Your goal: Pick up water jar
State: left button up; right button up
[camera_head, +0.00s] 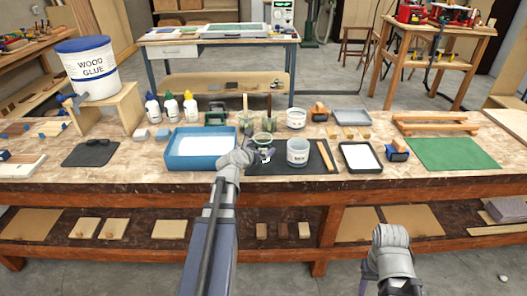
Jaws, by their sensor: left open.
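A small clear glass jar (263,139), which looks like the water jar, stands on the dark mat on the workbench. A second glass jar with a brush (246,121) stands just behind it, to the left. My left gripper (264,157) is open right at the front of the nearer jar, low over the mat. The gripper hides the jar's lower part, and I cannot tell if the fingers touch it. My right gripper (369,275) hangs in front of the bench, low at the right, mostly hidden by its own wrist.
A pale tub (298,153) stands close to the right of the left gripper, and a blue tray (171,161) close to its left. Another white tub (296,118) is behind. A black-rimmed tray (345,164) and green mat (458,154) lie to the right.

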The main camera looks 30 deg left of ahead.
pick_arm(q)
jog(key=shift+b+x, duration=1.15)
jog(key=shift+x, duration=2.25)
jog(key=shift+s, duration=0.1)
jog(key=c, duration=1.5)
